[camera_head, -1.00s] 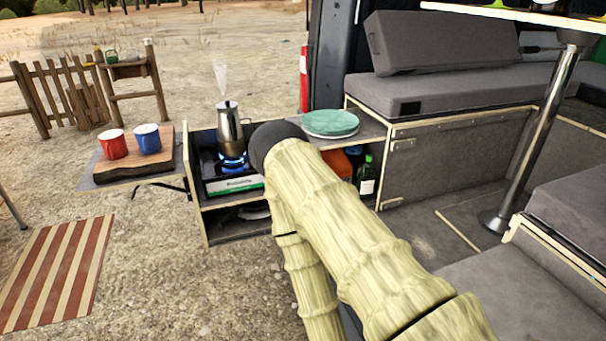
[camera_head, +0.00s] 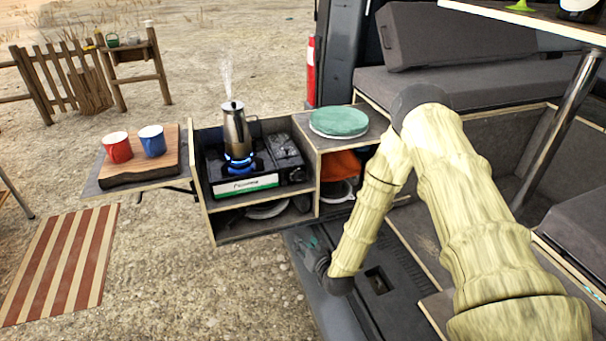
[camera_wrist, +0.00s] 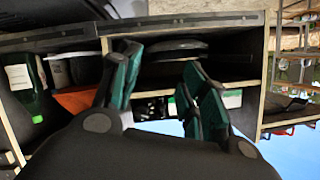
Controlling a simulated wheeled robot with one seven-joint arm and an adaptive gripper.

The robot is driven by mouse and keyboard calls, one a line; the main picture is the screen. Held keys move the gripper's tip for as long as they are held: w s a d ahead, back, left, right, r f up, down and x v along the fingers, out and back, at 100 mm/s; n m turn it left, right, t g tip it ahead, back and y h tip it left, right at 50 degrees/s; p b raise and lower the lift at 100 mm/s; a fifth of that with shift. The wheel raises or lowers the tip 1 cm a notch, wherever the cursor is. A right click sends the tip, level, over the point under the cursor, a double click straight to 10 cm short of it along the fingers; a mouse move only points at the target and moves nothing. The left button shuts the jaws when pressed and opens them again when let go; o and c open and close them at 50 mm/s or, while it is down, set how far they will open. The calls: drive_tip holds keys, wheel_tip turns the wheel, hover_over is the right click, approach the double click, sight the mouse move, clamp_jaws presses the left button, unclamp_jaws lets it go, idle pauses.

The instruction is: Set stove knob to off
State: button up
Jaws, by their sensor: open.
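The portable gas stove (camera_head: 248,181) stands on the top shelf of the wooden cabinet, with a blue flame (camera_head: 238,166) burning. A steaming metal moka pot (camera_head: 235,132) stands over the flame. The knob is too small to make out clearly; I cannot tell its setting. My gripper (camera_head: 312,245) is low, in front of and to the right of the stove, apart from it. In the upside-down wrist view, my gripper (camera_wrist: 160,88) has its teal fingers spread and empty, facing the cabinet. The stove's green-and-white front label (camera_wrist: 232,98) shows partly behind the right finger.
A green plate stack (camera_head: 339,122) tops the compartment right of the stove. An orange item (camera_head: 340,164) sits below it. A red mug (camera_head: 117,147) and blue mug (camera_head: 152,140) stand on a wooden board at the left. Open ground lies before the cabinet.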

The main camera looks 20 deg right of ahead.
sight(302, 179)
drive_tip(key=w+d+r+m+t+h+p, duration=0.15)
drive_tip(key=w+d+r+t, duration=0.3)
drive_tip(key=w+r, duration=0.6)
drive_tip(key=w+p, duration=0.1)
drive_tip(key=w, duration=0.2)
drive_tip(key=w+p, duration=0.1)
drive_tip(key=w, duration=0.2)
drive_tip(key=w+p, duration=0.1)
drive_tip(key=w, duration=0.2)
drive_tip(key=shift+w+r, duration=0.2)
drive_tip(key=shift+r, duration=0.15)
drive_tip(key=shift+c, duration=0.2)
drive_tip(key=c, duration=0.7)
